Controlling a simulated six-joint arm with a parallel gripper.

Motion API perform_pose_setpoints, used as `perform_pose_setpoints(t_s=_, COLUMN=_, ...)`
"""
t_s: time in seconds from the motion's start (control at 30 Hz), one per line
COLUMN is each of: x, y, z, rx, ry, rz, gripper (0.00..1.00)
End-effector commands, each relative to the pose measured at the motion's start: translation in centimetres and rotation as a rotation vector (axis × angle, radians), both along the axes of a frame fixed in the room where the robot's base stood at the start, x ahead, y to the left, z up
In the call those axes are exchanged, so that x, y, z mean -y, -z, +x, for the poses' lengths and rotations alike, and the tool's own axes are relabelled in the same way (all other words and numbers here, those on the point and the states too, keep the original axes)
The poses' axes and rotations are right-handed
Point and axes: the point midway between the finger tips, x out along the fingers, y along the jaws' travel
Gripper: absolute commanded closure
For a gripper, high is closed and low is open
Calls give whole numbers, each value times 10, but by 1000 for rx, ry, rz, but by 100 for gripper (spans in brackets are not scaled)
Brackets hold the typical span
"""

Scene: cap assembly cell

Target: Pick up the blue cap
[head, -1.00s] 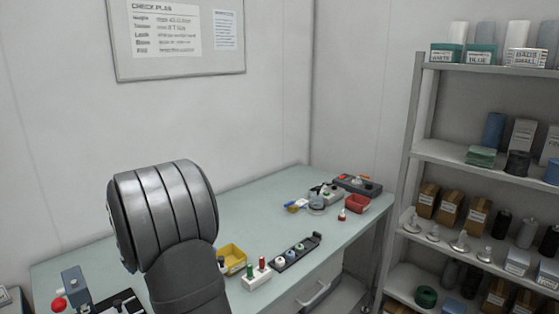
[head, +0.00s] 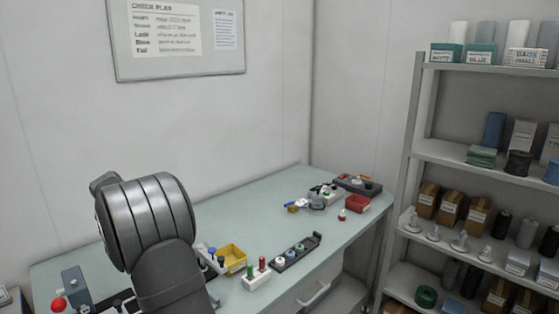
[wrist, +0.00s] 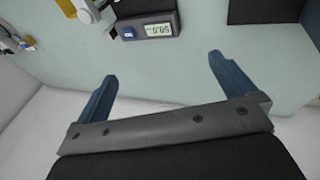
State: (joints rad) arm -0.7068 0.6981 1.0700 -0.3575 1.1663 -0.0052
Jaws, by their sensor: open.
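A small blue-topped piece (head: 212,251) stands just right of my arm in the head view, beside the yellow bin; it may be the blue cap, but it is too small to be sure. A dark rack (head: 308,245) holds several small round pieces, one with a bluish top. My gripper (wrist: 162,68) shows in the wrist view with its two blue fingers wide apart and nothing between them, over the table's edge. In the head view my arm hides the gripper.
A yellow bin (head: 233,257) and a white block with red and green pegs (head: 256,275) stand near the arm. A red bin (head: 357,203) is at the far end. A grey device with a display (wrist: 147,27) lies beyond the fingers. The table middle is clear.

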Motion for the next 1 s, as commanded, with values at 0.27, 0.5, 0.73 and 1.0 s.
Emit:
perform_pose_setpoints(t_s=0.27, x=1, y=7, z=3, rx=2, ry=-1, rz=2, gripper=0)
perform_pose_setpoints(t_s=0.5, x=1, y=7, z=3, rx=2, ry=-1, rz=2, gripper=20)
perform_pose_setpoints(t_s=0.73, x=1, y=7, z=3, rx=2, ry=-1, rz=2, gripper=44)
perform_pose_setpoints(t_s=1.0, x=19, y=5, z=10, rx=-61, ry=13, rz=5, gripper=44)
